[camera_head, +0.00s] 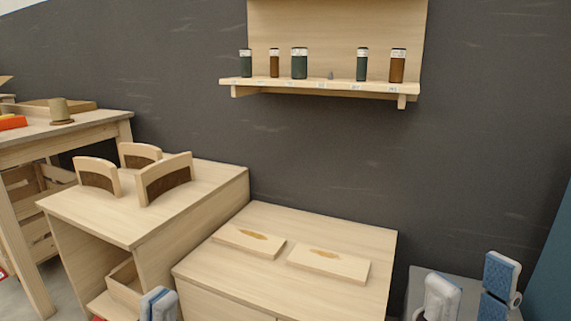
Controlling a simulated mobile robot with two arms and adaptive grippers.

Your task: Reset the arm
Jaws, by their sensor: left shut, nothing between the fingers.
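My left gripper (158,303) shows at the bottom edge, in front of the low cabinet and the shelf unit. Its blue and white fingers are together and hold nothing. Blue and white parts of my right arm and gripper (470,290) show at the bottom right, partly cut off by the frame. I cannot tell whether the right jaws are open or shut.
Two flat wooden panels lie on the low cabinet (335,229). Curved wooden chair-back forms (165,178) stand on the shelf unit (215,177) to its left. A wall shelf (320,86) holds several bottles. A table (100,122) is at the far left.

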